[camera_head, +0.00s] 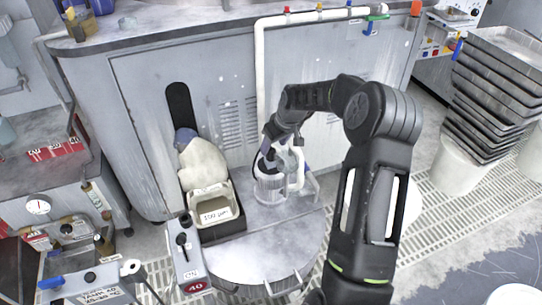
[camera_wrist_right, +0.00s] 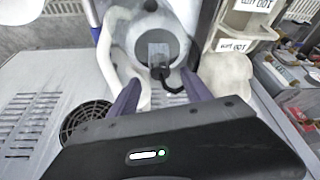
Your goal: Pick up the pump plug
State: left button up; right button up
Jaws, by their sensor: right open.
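The pump (camera_head: 270,188) is a pale ribbed cylinder standing on a round grey drum top, with a white pipe beside it. In the right wrist view the pump's round grey top (camera_wrist_right: 135,47) faces me. A small black plug (camera_wrist_right: 160,72) with a black cord sits at its near side, between and just beyond my fingertips. My right gripper (camera_wrist_right: 160,92) is open, with purple-grey fingers apart and nothing seen between them. In the head view my right gripper (camera_head: 275,150) is over the pump, and the plug is hidden or too small to tell. My left gripper is not in view.
A labelled tray (camera_head: 215,213) and a pale sack (camera_head: 203,160) stand left of the pump. A grey cabinet (camera_head: 150,110) rises behind. A control box (camera_head: 186,255) stands at the front left, and stacked trays (camera_head: 490,90) at the right. The drum's front (camera_head: 265,250) is clear.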

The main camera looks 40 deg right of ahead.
aim_at(272, 150)
jog(key=b+x, duration=0.1)
jog(key=x, duration=0.4)
jog(key=shift+s+f, duration=0.15)
jog(key=shift+c, duration=0.3)
dwell(0.3)
grip_shut()
dwell(0.4)
